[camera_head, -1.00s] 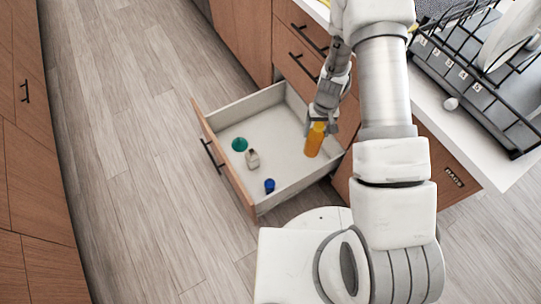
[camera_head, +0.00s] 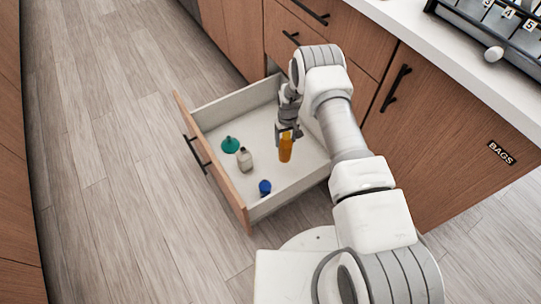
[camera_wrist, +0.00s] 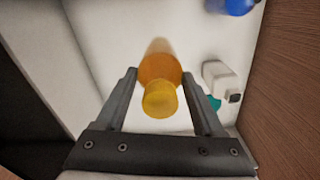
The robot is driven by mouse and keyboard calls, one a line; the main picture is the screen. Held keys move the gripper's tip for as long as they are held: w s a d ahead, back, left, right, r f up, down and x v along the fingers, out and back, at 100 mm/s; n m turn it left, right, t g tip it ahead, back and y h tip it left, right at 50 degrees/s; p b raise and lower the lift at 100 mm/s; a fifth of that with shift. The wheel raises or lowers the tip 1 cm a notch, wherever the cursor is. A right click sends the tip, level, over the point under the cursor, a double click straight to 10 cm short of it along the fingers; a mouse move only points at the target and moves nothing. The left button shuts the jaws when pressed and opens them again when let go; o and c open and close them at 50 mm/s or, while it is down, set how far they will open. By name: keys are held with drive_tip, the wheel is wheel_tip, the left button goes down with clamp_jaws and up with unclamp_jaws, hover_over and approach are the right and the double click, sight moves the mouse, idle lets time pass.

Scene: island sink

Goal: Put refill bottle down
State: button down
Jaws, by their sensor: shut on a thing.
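The refill bottle (camera_head: 286,150) is orange with a yellow cap. My gripper (camera_head: 287,133) is shut on it and holds it inside the open drawer (camera_head: 215,112), at the right side. In the wrist view the bottle (camera_wrist: 160,82) stands between the two fingers of my gripper (camera_wrist: 160,85), its cap toward the camera. The bottle looks roughly upright. I cannot tell whether its base touches the drawer floor.
In the drawer are a green funnel-like item (camera_head: 230,145), a grey-white bottle (camera_head: 245,159) and a blue item (camera_head: 265,187). The drawer floor between them and the refill bottle is bare. A counter with a black rack (camera_head: 500,25) is at upper right.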

sight(285, 153)
wheel_tip(285, 153, down, 9)
drive_tip(key=b, duration=0.3)
drive_tip(key=shift+f, duration=0.3)
unclamp_jaws()
